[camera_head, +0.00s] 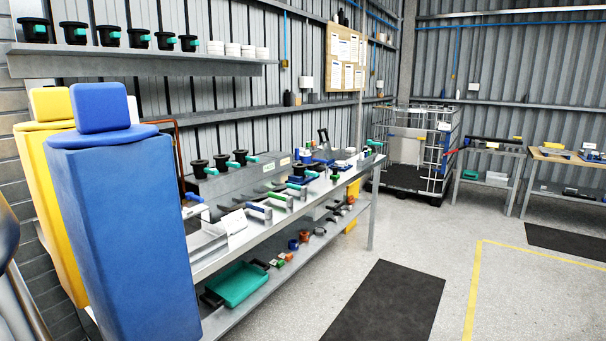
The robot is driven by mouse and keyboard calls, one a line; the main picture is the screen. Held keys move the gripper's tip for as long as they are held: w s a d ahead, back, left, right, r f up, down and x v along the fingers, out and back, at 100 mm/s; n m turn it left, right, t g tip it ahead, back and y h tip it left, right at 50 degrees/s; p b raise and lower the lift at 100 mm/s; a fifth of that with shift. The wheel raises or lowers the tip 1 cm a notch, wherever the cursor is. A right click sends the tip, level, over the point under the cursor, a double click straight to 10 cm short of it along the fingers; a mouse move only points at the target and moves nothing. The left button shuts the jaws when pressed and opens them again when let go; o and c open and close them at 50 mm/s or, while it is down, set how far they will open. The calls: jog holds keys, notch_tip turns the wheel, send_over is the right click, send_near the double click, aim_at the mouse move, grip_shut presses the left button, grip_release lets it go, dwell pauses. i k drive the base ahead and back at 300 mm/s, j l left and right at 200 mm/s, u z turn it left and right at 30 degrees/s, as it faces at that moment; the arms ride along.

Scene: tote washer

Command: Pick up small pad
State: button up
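I cannot tell for sure which thing is the small pad. Many small items lie on the long grey workbench (222,256). They include several handled tools in blue, green and grey and black pieces with green handles, too small to make out as pads. A small blue block (98,107) sits on top of a tall blue padded column (118,230) at the left. A similar yellow block (51,104) tops the yellow column (42,190) behind it. My gripper is not in view.
The columns hide the bench's near left end. A teal tray (237,285) lies on its lower shelf. A wall shelf (140,62) holds black and white items. A caged tank (410,150) stands at the back. Dark mats (386,302) lie on the open floor to the right.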

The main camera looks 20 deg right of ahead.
aim_at(335, 175)
jog(key=i+l, duration=0.3)
jog(key=i, duration=0.15)
jog(key=i+l+u, duration=0.1)
jog(key=i+l, duration=0.25)
jog(key=i, duration=0.15)
